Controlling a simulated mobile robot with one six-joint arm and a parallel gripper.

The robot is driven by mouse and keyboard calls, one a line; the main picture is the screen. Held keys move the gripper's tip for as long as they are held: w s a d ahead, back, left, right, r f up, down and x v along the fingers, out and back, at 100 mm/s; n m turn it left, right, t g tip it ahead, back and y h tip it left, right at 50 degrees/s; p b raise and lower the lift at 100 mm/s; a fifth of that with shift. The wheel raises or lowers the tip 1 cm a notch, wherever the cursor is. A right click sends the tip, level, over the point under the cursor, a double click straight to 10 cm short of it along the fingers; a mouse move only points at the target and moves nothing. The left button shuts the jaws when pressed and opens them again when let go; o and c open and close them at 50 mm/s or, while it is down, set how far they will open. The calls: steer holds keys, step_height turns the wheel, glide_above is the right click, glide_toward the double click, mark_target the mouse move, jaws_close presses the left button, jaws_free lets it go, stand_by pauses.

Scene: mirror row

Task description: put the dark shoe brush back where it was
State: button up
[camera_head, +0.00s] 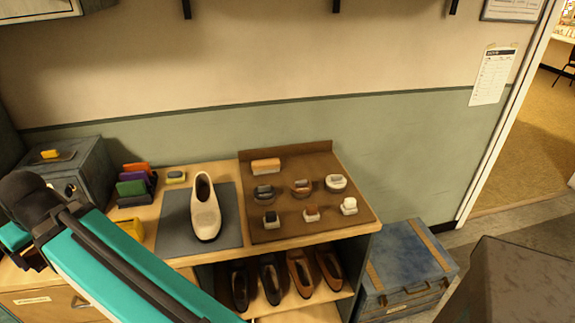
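A brown board (360,214) lies on the bench top and carries several small shoe-care items. A dark round item with a grey top (264,193) is at its left middle; I cannot tell if it is the dark shoe brush. A small dark-based item with a light top (271,219) is at the front left of the board. An orange-tan block, perhaps a brush (265,166), lies at the back left. No other clearly dark brush shows. My teal arm crosses the lower left; my gripper is out of view, so what it holds is hidden.
A cream shoe (204,212) stands on a grey mat (172,214), left of the board. Brown and white items (302,187) (336,183) fill the board's right. Dark and brown shoes (300,273) sit on the shelf below. A blue chest (405,262) stands at right.

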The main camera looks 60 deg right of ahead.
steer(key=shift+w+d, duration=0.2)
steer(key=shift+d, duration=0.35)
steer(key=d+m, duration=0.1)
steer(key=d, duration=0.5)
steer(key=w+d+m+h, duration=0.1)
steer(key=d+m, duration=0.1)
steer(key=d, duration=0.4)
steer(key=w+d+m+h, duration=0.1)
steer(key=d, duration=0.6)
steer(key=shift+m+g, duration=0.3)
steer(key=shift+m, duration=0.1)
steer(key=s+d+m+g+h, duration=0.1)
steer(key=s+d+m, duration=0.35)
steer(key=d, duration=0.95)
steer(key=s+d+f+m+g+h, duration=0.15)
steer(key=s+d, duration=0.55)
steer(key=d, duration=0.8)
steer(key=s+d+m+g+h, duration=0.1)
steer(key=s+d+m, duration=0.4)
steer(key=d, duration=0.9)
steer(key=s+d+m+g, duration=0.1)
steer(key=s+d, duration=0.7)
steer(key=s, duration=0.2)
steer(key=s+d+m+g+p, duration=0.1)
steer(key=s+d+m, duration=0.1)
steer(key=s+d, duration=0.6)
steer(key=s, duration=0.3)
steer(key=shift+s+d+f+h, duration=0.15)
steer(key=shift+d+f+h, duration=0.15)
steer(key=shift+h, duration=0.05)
